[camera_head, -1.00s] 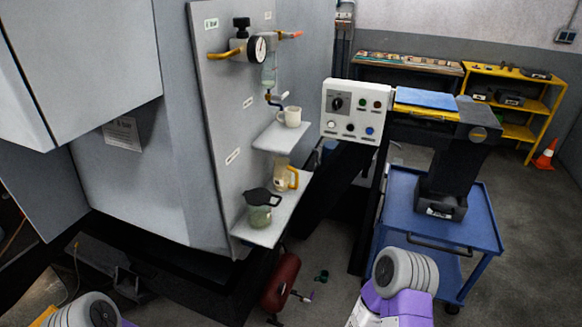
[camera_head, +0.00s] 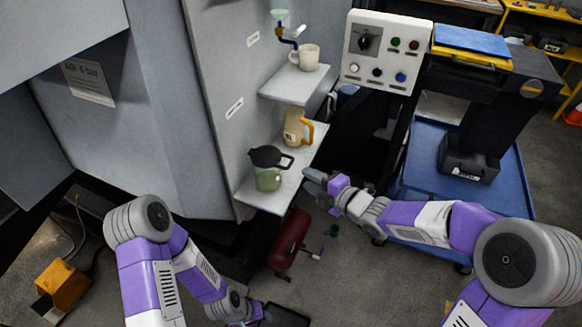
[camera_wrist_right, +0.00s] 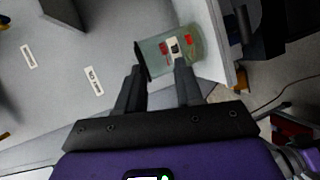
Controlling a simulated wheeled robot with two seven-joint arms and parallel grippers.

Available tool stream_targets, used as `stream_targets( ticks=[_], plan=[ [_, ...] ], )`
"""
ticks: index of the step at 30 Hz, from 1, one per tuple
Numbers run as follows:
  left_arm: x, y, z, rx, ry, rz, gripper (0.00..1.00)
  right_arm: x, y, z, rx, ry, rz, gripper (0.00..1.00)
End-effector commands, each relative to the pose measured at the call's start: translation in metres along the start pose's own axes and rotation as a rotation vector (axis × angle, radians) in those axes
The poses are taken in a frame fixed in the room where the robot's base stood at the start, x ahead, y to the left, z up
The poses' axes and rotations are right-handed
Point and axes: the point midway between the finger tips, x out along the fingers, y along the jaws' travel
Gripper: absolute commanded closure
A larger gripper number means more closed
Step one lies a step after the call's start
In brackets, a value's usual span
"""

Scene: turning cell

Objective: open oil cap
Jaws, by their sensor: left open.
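A green see-through oil can (camera_head: 268,180) with a black cap (camera_head: 268,157) stands on the lower shelf (camera_head: 262,202). The cap covers the can's top, and a black handle sticks out to the right. My right gripper (camera_head: 312,181) is just right of the can at shelf height. In the right wrist view the can (camera_wrist_right: 168,48) lies just beyond the fingertips. The right fingers (camera_wrist_right: 160,78) are apart, with nothing clearly between them; whether they touch the can I cannot tell. My left gripper (camera_head: 280,313) is low at the bottom edge, partly cut off, and open.
A beige jug (camera_head: 294,128) with a yellow handle stands behind the can on the same shelf. A white mug (camera_head: 305,58) is on the upper shelf. A red cylinder (camera_head: 290,240) lies below. A control box (camera_head: 387,50) and blue cart (camera_head: 422,145) stand at right.

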Motion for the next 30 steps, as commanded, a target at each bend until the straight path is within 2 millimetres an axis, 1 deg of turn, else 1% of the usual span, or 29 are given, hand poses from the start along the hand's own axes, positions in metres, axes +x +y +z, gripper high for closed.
stream_targets(
  ticks=[1,3,5,8,15,18,22,29,30],
  plan=[
    [0.002,-0.001,0.000,0.000,0.000,0.000,0.57,-0.002,0.013,-0.003,-0.086,0.013,0.027,0.64],
    [0.003,-0.001,0.000,0.000,0.001,0.000,0.57,-0.002,0.023,-0.006,-0.160,0.025,0.047,0.64],
    [0.004,-0.001,0.000,0.001,0.001,0.000,0.57,0.001,0.026,-0.008,-0.188,0.031,0.054,0.64],
    [0.006,-0.002,-0.001,0.001,0.001,0.000,0.57,0.014,0.026,-0.009,-0.192,0.033,0.054,0.64],
    [0.012,-0.004,-0.001,0.001,0.001,0.000,0.57,0.053,0.028,-0.009,-0.188,0.031,0.053,0.64],
    [0.013,-0.005,-0.001,0.001,0.001,0.000,0.57,0.063,0.028,-0.009,-0.187,0.030,0.052,0.64],
    [0.014,-0.005,-0.001,0.001,0.001,0.000,0.57,0.070,0.029,-0.010,-0.185,0.029,0.053,0.64],
    [0.014,-0.005,-0.001,0.001,0.001,0.000,0.57,0.071,0.030,-0.009,-0.185,0.029,0.052,0.64],
    [0.014,-0.005,-0.001,0.001,0.001,0.000,0.57,0.071,0.029,-0.009,-0.185,0.029,0.052,0.66]
  ],
)
